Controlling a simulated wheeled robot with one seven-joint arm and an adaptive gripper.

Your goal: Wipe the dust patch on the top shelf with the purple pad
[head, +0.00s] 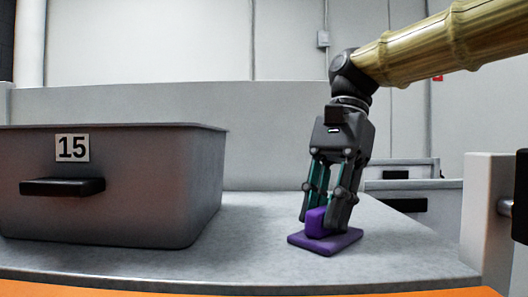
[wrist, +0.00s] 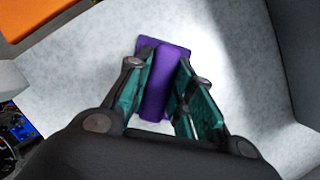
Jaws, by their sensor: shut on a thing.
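The purple pad (head: 325,241) has a flat base and a raised grip block, and it rests on the grey shelf top (head: 250,240). My gripper (head: 327,218) points down and is shut on the pad's raised block. In the wrist view the pad (wrist: 157,90) sits between the teal-lined fingers of my gripper (wrist: 163,88). I cannot make out a distinct dust patch in either view; the shelf surface looks mottled grey, and the area under the pad is hidden.
A grey bin labelled 15 (head: 140,185) stands on the shelf to the left of the pad. An orange front edge (head: 200,292) runs along the bottom. A white post (head: 486,215) stands at the right. Bare shelf lies around the pad.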

